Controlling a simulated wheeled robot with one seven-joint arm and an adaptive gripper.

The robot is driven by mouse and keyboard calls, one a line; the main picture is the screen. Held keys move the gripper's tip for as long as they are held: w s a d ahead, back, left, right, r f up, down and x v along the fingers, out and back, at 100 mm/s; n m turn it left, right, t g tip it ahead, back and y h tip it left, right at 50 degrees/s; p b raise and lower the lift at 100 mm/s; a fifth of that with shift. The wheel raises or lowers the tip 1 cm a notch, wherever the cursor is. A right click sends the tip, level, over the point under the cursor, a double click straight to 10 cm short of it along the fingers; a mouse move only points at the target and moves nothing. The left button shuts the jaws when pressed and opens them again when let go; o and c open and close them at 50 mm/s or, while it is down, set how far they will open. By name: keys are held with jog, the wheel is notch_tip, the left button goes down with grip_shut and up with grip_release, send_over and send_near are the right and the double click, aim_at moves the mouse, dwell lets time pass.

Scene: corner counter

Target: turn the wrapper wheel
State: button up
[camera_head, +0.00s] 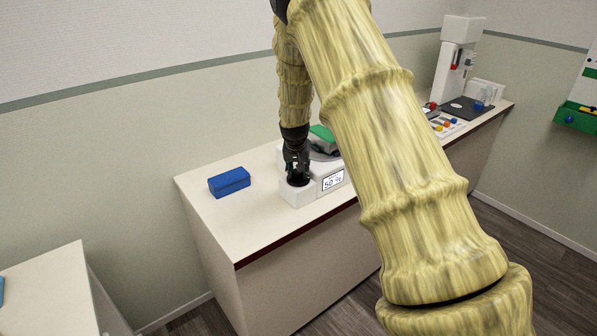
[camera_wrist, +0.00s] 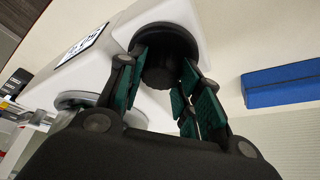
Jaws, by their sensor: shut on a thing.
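The wrapper wheel, a black round knob on a wide black base (camera_wrist: 166,50), sits on the sloped front of a white machine (camera_head: 300,195). The machine stands on the corner counter and has a small display reading about 50 % (camera_head: 333,180). In the head view, my gripper (camera_head: 297,170) comes down onto the wheel from above and hides most of it. In the wrist view, my gripper (camera_wrist: 163,72) has its green-padded fingers on both sides of the knob, shut on it. The machine's rear part is partly hidden by my arm.
A blue box (camera_head: 229,182) lies on the counter (camera_head: 225,225) left of the machine; it also shows in the wrist view (camera_wrist: 283,84). A green object (camera_head: 321,132) is behind the wheel. A white tower device (camera_head: 455,60) and small coloured items stand farther right.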

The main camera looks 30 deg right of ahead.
jog(key=m+g, duration=0.1)
jog(key=m, duration=0.1)
jog(key=m+h, duration=0.1)
jog(key=m, duration=0.2)
jog(key=shift+w+g, duration=0.15)
jog(key=shift+g, duration=0.25)
jog(key=shift+w+a+m+g+h+b, duration=0.15)
jog(key=shift+m+g, duration=0.3)
jog(key=shift+m, duration=0.75)
jog(key=shift+s+d+m+g+h+b, duration=0.2)
jog(key=shift+m+g, duration=0.25)
jog(key=shift+m, duration=0.75)
jog(key=o, duration=1)
jog(key=v, duration=1.2)
